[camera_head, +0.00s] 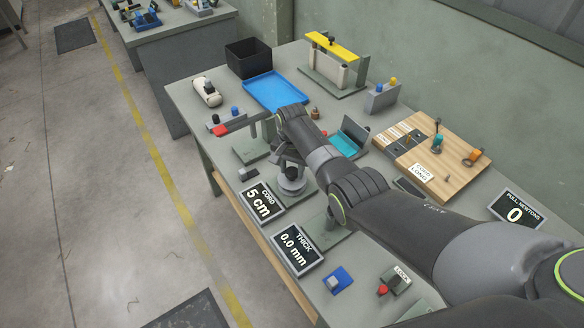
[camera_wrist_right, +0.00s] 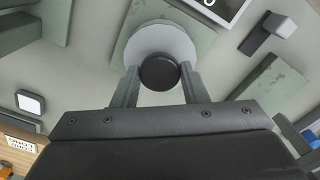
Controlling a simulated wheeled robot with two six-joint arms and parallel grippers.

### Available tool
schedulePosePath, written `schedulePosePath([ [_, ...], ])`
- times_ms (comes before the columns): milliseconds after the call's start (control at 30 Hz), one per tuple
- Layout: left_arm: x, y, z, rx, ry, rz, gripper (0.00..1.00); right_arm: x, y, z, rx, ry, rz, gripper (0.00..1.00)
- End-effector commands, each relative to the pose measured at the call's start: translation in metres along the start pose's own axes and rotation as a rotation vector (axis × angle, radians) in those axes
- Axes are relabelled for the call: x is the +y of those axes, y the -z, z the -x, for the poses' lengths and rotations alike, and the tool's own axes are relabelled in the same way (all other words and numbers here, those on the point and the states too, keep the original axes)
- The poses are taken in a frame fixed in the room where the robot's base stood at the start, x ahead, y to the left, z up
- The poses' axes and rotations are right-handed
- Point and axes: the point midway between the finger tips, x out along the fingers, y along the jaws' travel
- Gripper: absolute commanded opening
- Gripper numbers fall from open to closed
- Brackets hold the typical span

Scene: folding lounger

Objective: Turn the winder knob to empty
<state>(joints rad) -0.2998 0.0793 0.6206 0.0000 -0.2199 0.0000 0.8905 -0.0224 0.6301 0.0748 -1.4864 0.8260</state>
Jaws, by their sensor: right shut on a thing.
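The winder shows in the right wrist view as a pale grey round disc (camera_wrist_right: 150,42) with a black round knob (camera_wrist_right: 159,72) on it. My right gripper (camera_wrist_right: 159,78) has one finger on each side of the knob and is shut on it. In the head view the right gripper (camera_head: 289,165) points down over the grey winder (camera_head: 292,186), and the knob is hidden there by the fingers. A display (camera_head: 262,202) beside the winder reads "CORD 5 cm". My left gripper is not in view.
A second display (camera_head: 298,249) reads "0.0 mm" and a third (camera_head: 515,213) "0" newtons. A blue tray (camera_head: 275,92), a black bin (camera_head: 247,58) and a yellow-topped stand (camera_head: 333,46) are at the back. A wooden board (camera_head: 455,165) lies right. My right arm crosses the bench.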

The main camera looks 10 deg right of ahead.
Motion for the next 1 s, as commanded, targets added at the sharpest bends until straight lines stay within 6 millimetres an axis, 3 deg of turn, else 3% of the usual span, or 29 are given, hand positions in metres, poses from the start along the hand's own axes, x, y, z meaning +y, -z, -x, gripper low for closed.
schedulePosePath([
  [267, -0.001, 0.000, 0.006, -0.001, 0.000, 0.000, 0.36, 0.000, 0.000, 0.001, 0.000, 0.000, 0.154, 0.17],
  [1000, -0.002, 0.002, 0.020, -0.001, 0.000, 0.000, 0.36, -0.001, 0.000, 0.002, 0.000, 0.000, 0.848, 0.17],
])
